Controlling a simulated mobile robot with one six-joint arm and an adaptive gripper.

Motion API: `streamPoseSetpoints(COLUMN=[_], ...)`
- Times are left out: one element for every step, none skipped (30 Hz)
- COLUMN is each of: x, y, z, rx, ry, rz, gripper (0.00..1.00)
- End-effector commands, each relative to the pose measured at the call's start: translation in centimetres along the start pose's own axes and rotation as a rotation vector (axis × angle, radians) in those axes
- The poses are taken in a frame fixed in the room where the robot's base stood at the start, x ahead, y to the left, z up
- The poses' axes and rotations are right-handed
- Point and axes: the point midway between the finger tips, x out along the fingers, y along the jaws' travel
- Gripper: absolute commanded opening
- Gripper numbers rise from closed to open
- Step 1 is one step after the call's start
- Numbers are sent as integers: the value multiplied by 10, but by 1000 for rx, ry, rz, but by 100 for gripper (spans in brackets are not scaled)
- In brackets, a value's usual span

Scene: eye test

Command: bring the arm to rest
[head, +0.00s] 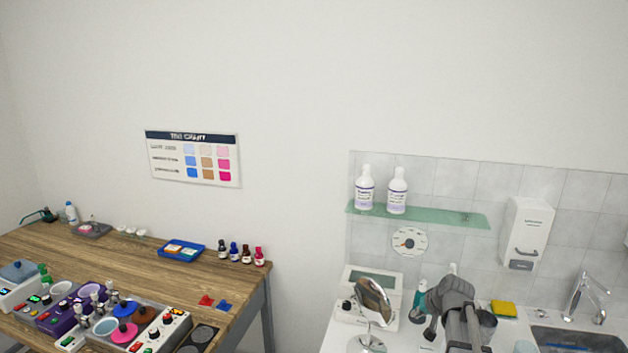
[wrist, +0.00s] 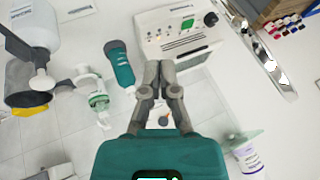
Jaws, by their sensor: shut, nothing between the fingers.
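My gripper (wrist: 160,78) shows in the wrist view with its two grey fingers together and nothing between them. It is above the white counter and near a white device with a display (wrist: 180,38). My arm shows in the head view over the counter, near the round mirror (head: 374,300). I cannot make out the fingertips in the head view.
Beside the arm stand the mirror, the white device (head: 350,318) and a sink (head: 575,340) with a tap (head: 584,298). A glass shelf (head: 430,216) with two bottles hangs behind. The wooden table (head: 130,262) at left is crowded.

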Motion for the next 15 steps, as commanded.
streamPoseSetpoints(x=[4, 5, 8, 9, 10, 11, 12, 12, 12, 12, 11, 10, 9, 8, 6], y=[-9, -14, -20, -25, -29, -35, -38, -42, -46, -49, -51, -54, -56, -57, -58], z=[21, 31, 47, 59, 72, 88, 100, 111, 127, 138, 150, 164, 174, 183, 194], rx=[-21, -33, -51, -65, -80, -100, -113, -127, -143, -157, -170, -187, -197, -208, -220], ry=[-33, -53, -86, -111, -136, -169, -192, -216, -247, -269, -291, -320, -338, -356, -378], rz=[12, 23, 40, 53, 68, 88, 103, 119, 141, 159, 176, 199, 216, 233, 254], gripper=[0, 0, 0, 0, 0, 0, 0, 0, 0, 0, 0, 0, 0, 0, 0])
